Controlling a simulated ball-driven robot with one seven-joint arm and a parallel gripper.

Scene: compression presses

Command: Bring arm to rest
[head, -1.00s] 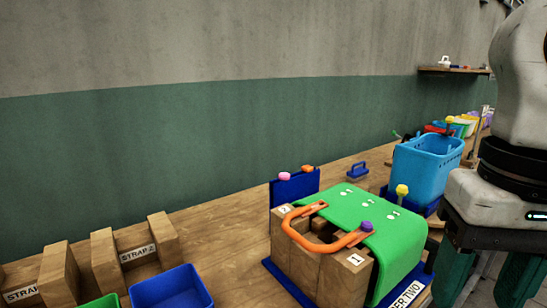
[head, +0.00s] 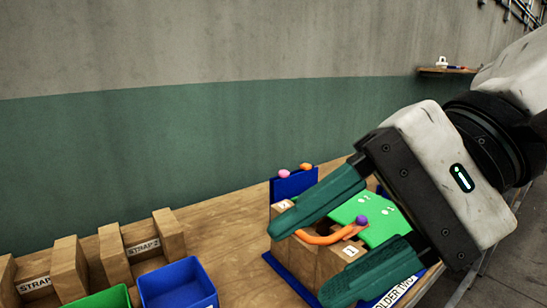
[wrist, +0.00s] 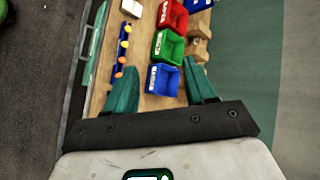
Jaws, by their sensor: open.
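My gripper (head: 302,262) is open and empty in the head view. The fingers hide parts of this press, and contact cannot be told. An orange handle (head: 322,239) and a purple knob (head: 361,221) show between the fingers. In the wrist view my gripper (wrist: 161,75) also shows wide open, with nothing held between the fingers.
A blue bin (head: 178,284) and a green bin (head: 100,299) stand at the lower left, beside wooden strap holders (head: 115,255). The wrist view shows a red bin (wrist: 172,18) and a rail of coloured knobs (wrist: 123,45). A wall (head: 130,145) runs behind the bench.

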